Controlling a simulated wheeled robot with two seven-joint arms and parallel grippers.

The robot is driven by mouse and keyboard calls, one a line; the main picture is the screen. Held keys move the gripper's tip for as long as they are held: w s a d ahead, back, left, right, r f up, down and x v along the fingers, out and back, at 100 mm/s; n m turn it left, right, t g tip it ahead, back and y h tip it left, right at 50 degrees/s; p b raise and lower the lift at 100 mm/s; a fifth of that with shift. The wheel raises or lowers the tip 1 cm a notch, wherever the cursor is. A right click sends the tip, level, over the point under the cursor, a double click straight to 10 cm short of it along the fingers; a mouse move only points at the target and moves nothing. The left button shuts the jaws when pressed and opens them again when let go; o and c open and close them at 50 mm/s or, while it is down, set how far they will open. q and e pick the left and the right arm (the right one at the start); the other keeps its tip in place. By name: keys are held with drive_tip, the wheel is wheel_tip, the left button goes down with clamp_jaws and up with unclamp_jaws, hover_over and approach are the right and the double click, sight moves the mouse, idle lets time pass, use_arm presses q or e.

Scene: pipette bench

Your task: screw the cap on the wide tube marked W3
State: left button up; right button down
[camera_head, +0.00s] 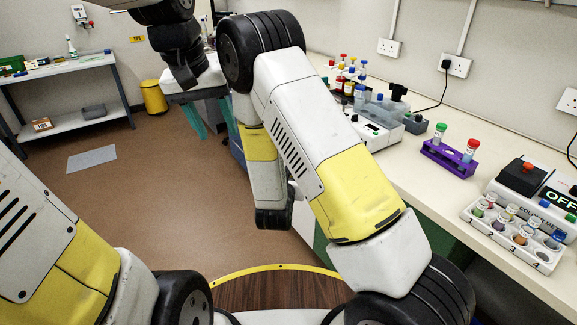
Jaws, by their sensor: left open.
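A purple rack (447,160) on the bench holds two upright tubes: a green-topped tube (439,138) and a red-topped tube (470,152). Their labels are too small to read, so I cannot tell whether either is W3. No loose cap can be made out with certainty.
A white rack (512,240) numbered 1 to 4 holds several small tubes beside a colour meter (548,185) reading OFF. Several small coloured-cap bottles (345,82) and a white device (376,130) stand farther back. The front bench surface (425,195) is clear. A shelf table (60,68) stands far left.

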use_arm(q)
drive_tip(key=w+d+f+n+g+y, duration=0.1)
drive_tip(key=w+d+f+g, duration=0.1)
drive_tip(key=w+d+f, duration=1)
drive_tip(key=w+d, duration=0.1)
drive_tip(key=d, duration=0.2)
drive_tip(key=shift+w+d+g+y, duration=0.15)
drive_tip(key=shift+w+g+y, duration=0.15)
drive_tip(key=shift+w+g, duration=0.1)
drive_tip(key=shift+f, duration=0.1)
drive_tip(key=shift+f, duration=4)
